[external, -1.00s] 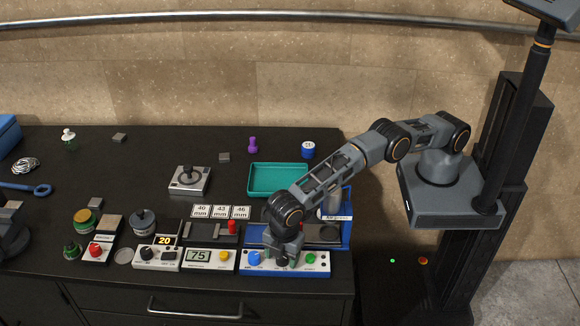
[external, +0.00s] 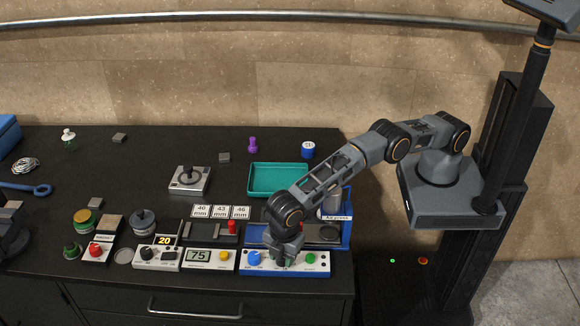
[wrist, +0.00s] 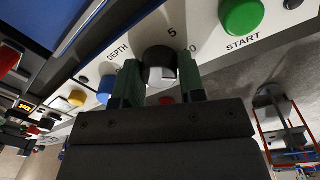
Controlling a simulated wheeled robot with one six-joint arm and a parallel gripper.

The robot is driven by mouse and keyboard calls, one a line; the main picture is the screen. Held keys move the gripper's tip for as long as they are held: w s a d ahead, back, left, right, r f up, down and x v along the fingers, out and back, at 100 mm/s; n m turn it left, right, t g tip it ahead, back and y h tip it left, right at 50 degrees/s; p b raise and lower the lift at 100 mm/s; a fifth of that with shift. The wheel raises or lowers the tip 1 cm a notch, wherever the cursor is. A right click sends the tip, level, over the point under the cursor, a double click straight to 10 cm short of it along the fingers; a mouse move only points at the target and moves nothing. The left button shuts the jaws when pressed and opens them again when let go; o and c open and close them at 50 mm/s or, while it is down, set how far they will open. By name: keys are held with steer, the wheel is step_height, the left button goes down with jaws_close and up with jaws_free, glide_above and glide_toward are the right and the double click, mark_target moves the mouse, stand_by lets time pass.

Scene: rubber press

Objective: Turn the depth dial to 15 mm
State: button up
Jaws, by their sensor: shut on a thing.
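The depth dial (wrist: 160,63) is a dark knob on the white front panel of the blue press unit. In the wrist view it sits between the fingers of my gripper (wrist: 160,82), which is shut on it. The word DEPTH and the numbers 5 and a partly covered 10 or similar show around the dial; the pointer and the 15 mark cannot be made out. In the external view my gripper (external: 283,262) points down at the panel (external: 300,268) and hides most of the dial.
A blue knob (external: 254,258) is left of the dial and a green START button (external: 310,258) is right of it. A display box reading 75 (external: 208,258) stands to the left. A teal tray (external: 278,192) lies behind.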

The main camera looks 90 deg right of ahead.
mark_target(284, 259)
steer(key=m, duration=0.3)
steer(key=shift+m, duration=2.2)
steer(key=o, duration=0.9)
steer(key=r+p, duration=0.1)
steer(key=r, duration=0.3)
steer(key=r+p, duration=0.2)
steer(key=r, duration=0.3)
steer(key=r+p, duration=0.2)
steer(key=r, duration=0.2)
steer(key=shift+s+a+r, duration=0.2)
steer(key=shift+a+r, duration=0.2)
